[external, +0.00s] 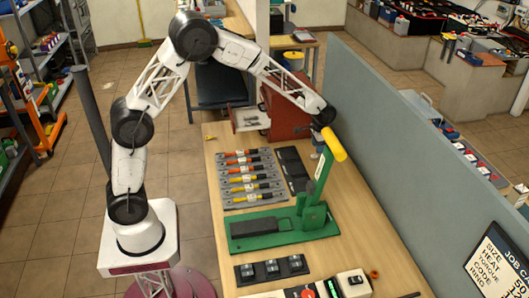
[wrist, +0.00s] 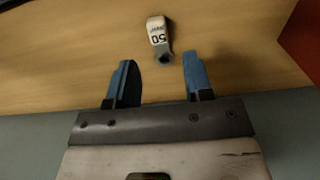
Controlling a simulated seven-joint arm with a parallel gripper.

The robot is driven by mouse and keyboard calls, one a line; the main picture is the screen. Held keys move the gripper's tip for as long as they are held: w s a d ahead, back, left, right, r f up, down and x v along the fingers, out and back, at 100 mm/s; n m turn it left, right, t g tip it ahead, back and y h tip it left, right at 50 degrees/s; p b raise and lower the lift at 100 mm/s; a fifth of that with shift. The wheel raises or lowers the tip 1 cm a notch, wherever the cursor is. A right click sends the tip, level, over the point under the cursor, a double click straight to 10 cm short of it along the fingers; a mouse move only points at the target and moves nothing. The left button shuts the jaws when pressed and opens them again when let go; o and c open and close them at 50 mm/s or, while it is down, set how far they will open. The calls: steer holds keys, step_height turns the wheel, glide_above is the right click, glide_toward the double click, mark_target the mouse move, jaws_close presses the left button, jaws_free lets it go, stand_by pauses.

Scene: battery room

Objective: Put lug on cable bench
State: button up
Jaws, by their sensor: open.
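The lug, a small metal piece with a white band marked 50 (wrist: 158,38), lies on the wooden bench top in the wrist view. Its ring end points toward my gripper (wrist: 158,76). My gripper is open, with one blue finger on each side below the lug and nothing between them. The lug is just beyond the fingertips. In the external view my gripper (external: 317,148) is low over the bench (external: 205,150), partly hidden behind the yellow-ended handle (external: 333,144) of a green press (external: 285,232). I cannot make out the lug there.
A red cabinet (external: 284,112) stands at the bench's far end, close to my arm. Grey holders with several cables (external: 250,180) lie left of a black tray (external: 292,168). A grey partition (external: 385,130) runs along the right. Black blocks (external: 272,268) sit in front.

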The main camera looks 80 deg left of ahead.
mark_target(316, 155)
step_height(316, 155, up, 8)
stand_by(0.4)
stand_by(0.7)
steer(key=s+d+r, duration=0.3)
steer(key=s+r, duration=0.2)
steer(key=s, duration=0.2)
steer(key=s+d+r+t, duration=0.1)
steer(key=s+d+r, duration=0.25)
steer(key=s, duration=0.45)
steer(key=s+d+r, duration=0.3)
steer(key=s+r, duration=0.2)
steer(key=s, duration=0.2)
steer(key=s+d, duration=0.3)
steer(key=s, duration=1.1)
steer(key=s+d+t, duration=0.1)
steer(key=s+d, duration=0.2)
steer(key=s, duration=1.2)
steer(key=shift+s+d+f+t, duration=0.2)
steer(key=shift+s+f+t, duration=0.1)
steer(key=shift+f, duration=0.1)
steer(key=shift+w, duration=0.1)
steer(key=shift+c, duration=0.3)
